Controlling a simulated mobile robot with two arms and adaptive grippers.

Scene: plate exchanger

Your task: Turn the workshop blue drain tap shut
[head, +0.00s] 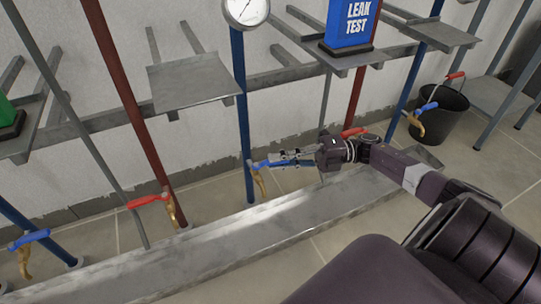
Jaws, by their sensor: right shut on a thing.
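The middle blue tap handle (262,164) sits low on a blue vertical pipe (242,110), with a brass spout (260,185) hanging below it. The handle points sideways to the right, across the pipe's line. My right gripper (280,160) reaches in from the right and is shut on the handle's outer end. The fingers hide that end. Another blue tap handle (30,239) is at the far left, and one more (427,107) is at the right. My left gripper is not in view.
A metal trough (200,252) runs below the taps. Red taps (148,201) stand on red pipes (120,80). A gauge (245,10) tops the middle blue pipe. Shelves (190,82) and a blue "LEAK TEST" container (350,22) are above. A black bucket (440,122) stands right.

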